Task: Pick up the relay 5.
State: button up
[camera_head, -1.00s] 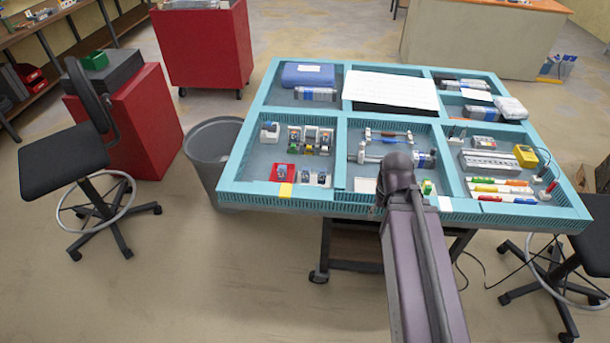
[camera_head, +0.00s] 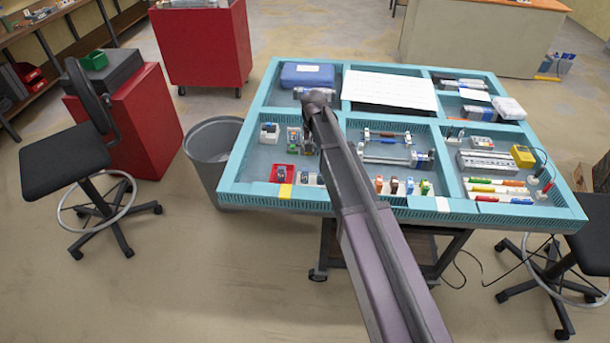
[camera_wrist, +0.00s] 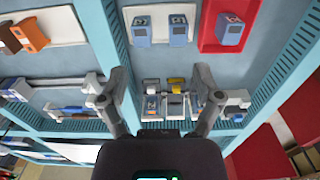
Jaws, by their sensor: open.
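I cannot tell for sure which piece is relay 5, as the number marks are too small to read. In the wrist view two blue relay blocks (camera_wrist: 160,28) stand apart on a white pad, and another blue block (camera_wrist: 230,31) stands on a red pad (camera_wrist: 209,42). Grey socket pieces (camera_wrist: 174,105) with small blocks, one yellow-topped (camera_wrist: 176,84), show between and beyond my fingers. My gripper (camera_wrist: 163,88) is open and empty, above the compartment with these pieces. In the head view the red pad (camera_head: 283,173) shows at the compartment's front left, and my arm hides part of the sockets.
The blue divided table (camera_head: 262,207) has raised walls between compartments. The compartment to the right holds a rod-like tool (camera_head: 387,135) and coloured blocks (camera_head: 393,185). A white sheet (camera_head: 390,90) lies at the back. A grey bin (camera_head: 213,145) stands left of the table.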

aim_at(305, 172)
jog(key=w+a, duration=0.1)
jog(key=a, duration=0.1)
jog(key=shift+w+a+r, duration=0.1)
jog(key=shift+w+a, duration=0.25)
jog(key=shift+w, duration=0.05)
notch_tip(305, 172, down, 9)
jog(key=b, duration=0.8)
jog(key=shift+r, duration=0.15)
jog(key=shift+b, duration=0.35)
jog(key=shift+f+b, duration=2.5)
jog(key=shift+f, duration=0.1)
grip_shut()
jog(key=shift+r, duration=0.2)
